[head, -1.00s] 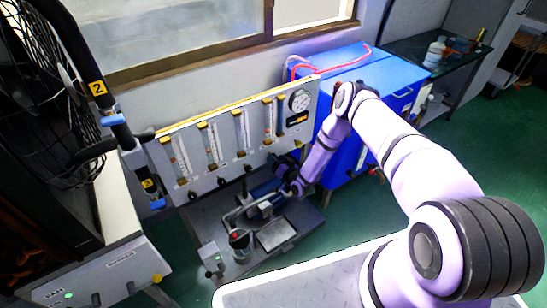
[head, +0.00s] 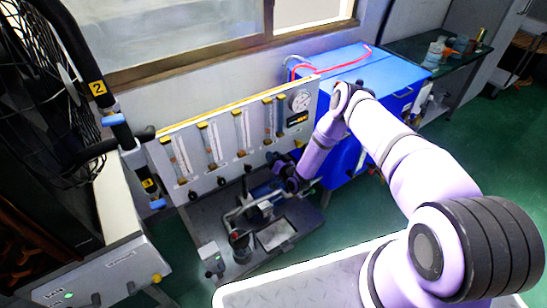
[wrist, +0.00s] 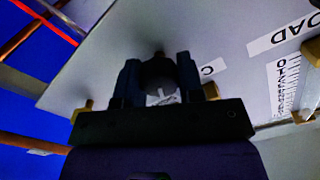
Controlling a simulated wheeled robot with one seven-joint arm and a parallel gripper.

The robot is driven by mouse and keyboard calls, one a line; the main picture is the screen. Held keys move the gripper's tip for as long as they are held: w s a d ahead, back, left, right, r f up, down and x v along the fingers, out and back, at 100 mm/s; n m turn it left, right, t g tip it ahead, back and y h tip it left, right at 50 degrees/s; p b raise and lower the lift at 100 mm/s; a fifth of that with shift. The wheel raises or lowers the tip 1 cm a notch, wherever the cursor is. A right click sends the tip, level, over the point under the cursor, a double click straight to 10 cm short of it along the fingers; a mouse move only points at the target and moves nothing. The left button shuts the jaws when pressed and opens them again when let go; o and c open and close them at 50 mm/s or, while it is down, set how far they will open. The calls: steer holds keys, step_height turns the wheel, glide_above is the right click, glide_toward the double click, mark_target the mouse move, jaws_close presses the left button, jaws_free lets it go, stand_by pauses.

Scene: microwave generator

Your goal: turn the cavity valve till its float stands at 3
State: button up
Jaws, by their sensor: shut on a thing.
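The white flowmeter panel (head: 225,152) stands under the window in the head view, with several upright tubes and dark valve knobs along its lower edge. My gripper (wrist: 160,75) is shut on a round black valve knob (wrist: 158,73) in the wrist view, one finger on each side. A label beside it shows only a "C"; the rest is hidden, so I cannot confirm its name. In the head view my gripper (head: 275,163) is at the panel's lower right, below the rightmost tube (head: 268,118). The floats are too small to read.
A round gauge (head: 299,101) sits at the panel's right end. A blue cabinet (head: 355,75) with a red hose stands right of it. Pump gear and pipes (head: 255,208) stand on a grey base below. A black fan (head: 45,90) is at the left.

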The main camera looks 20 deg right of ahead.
steer(key=o, duration=0.9)
steer(key=shift+o, duration=0.2)
steer(key=v, duration=1)
steer(key=shift+s+d, duration=0.15)
steer(key=shift+s, duration=0.25)
